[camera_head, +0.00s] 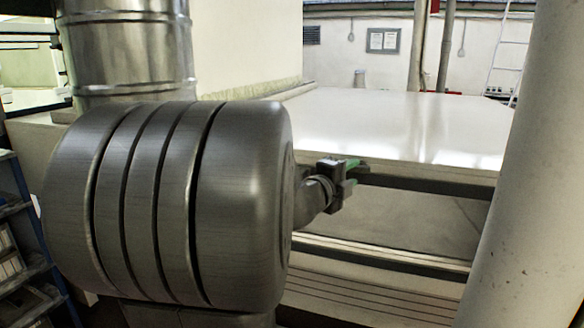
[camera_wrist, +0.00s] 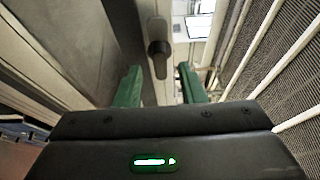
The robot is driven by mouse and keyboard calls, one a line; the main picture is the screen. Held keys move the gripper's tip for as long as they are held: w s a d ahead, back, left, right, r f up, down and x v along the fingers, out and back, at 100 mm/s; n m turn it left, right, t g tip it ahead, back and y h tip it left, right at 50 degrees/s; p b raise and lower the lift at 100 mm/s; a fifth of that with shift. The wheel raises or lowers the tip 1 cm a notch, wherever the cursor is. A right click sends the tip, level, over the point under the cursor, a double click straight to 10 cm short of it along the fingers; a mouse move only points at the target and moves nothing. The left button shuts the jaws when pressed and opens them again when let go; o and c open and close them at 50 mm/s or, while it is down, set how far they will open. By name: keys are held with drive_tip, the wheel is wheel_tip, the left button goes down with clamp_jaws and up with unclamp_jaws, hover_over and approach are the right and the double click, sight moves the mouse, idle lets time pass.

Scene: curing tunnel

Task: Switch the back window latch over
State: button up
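In the wrist view, a dark latch handle (camera_wrist: 158,34) with a rounded end is mounted on a grey-brown frame strip. My gripper (camera_wrist: 159,70) shows there with its two green fingers apart, one on each side of the handle's lower end in the picture. I see gaps on both sides and no contact; the distance in depth is hard to tell. In the head view, my gripper (camera_head: 356,173) is small, sideways, near the front edge of a white-topped structure. The latch cannot be made out in the head view.
In the head view, the broad white top (camera_head: 400,120) is clear. A thick pale column (camera_head: 530,190) stands at the right, and a shiny metal duct (camera_head: 130,45) at the upper left. Blue shelving (camera_head: 25,235) is at the left edge. Ribbed panels (camera_wrist: 285,50) fill the wrist view's right side.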

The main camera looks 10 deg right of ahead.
sight(357, 170)
drive_tip(key=shift+x, duration=1.6)
clamp_jaws()
